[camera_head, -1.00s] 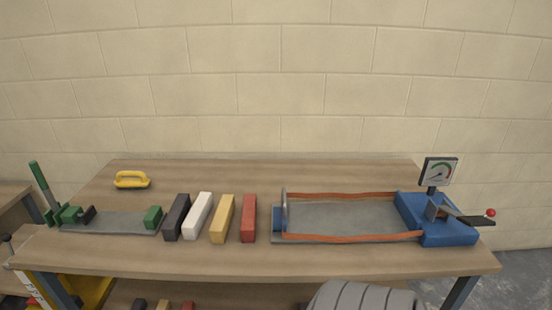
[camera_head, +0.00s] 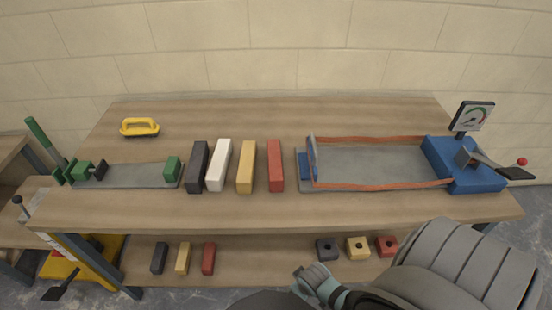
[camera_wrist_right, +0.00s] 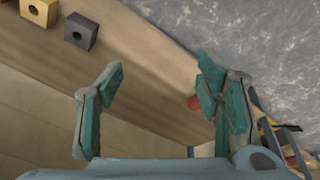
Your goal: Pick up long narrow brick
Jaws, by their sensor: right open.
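Long bricks in black (camera_head: 198,167), white (camera_head: 218,165), yellow (camera_head: 246,167) and red (camera_head: 275,165) lie side by side on the bench top. Smaller narrow bricks in black (camera_head: 159,258), yellow (camera_head: 183,259) and red (camera_head: 209,259) lie on the lower shelf. Which one the task means I cannot tell. My right gripper (camera_head: 310,284) is low in front of the shelf. In the right wrist view the right gripper (camera_wrist_right: 163,75) is open, with nothing held. A small red thing (camera_wrist_right: 194,102) shows behind its right finger, mostly hidden. My left gripper is out of view.
Holed blocks in black (camera_head: 327,249), yellow (camera_head: 357,248) and red (camera_head: 386,246) sit on the shelf's right part. A green clamp fixture (camera_head: 130,177), yellow-handled float (camera_head: 140,127) and blue gauge device (camera_head: 465,170) stand on the bench top. The shelf middle is clear.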

